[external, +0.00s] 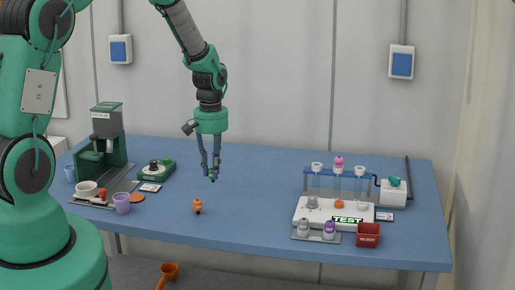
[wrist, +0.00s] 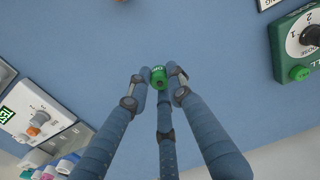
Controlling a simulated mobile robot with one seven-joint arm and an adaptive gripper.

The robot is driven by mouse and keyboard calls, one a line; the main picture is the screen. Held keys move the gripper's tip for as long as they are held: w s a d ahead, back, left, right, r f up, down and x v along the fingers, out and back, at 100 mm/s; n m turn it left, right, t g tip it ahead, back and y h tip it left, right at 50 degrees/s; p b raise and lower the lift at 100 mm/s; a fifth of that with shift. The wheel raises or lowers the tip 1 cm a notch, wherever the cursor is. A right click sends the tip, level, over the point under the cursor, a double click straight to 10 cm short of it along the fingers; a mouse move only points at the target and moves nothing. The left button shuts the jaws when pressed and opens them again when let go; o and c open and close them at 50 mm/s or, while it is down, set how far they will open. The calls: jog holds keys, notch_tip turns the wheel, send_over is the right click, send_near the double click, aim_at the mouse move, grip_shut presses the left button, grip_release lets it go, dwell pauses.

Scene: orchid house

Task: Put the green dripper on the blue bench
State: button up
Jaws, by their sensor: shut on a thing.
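A small green dripper (wrist: 158,77) is held between the fingertips of my gripper (wrist: 160,86) in the wrist view. In the external view the gripper (external: 212,170) hangs pointing down over the middle of the blue bench (external: 260,175), with the dripper (external: 213,179) small and dark at its tips. The dripper appears to be in the air, apart from the bench top. The fingers hide part of it. The bench surface (wrist: 205,35) below is bare in the wrist view.
An orange dripper-like piece (external: 198,206) stands near the front edge. A green machine (external: 107,135), cups and a green dial device (external: 156,170) are at left. A white test station (external: 333,213), with tubes and small coloured pieces, and a red bin (external: 368,234) are at right.

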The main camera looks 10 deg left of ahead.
jog(key=w+d, duration=0.1)
jog(key=w, duration=0.2)
jog(key=w+d, duration=0.1)
jog(key=w, duration=0.3)
jog(key=w+d+f, duration=0.1)
jog(key=w, duration=0.2)
jog(key=shift+w+b, duration=0.2)
jog(key=shift+b, duration=0.2)
jog(key=shift+f+b, duration=0.3)
jog(key=shift+f, duration=1.45)
jog(key=shift+f, duration=0.1)
jog(key=o, duration=0.8)
jog(key=shift+o, duration=0.2)
notch_tip(320, 180, up, 12)
jog(key=p, duration=0.1)
jog(key=shift+p, duration=0.3)
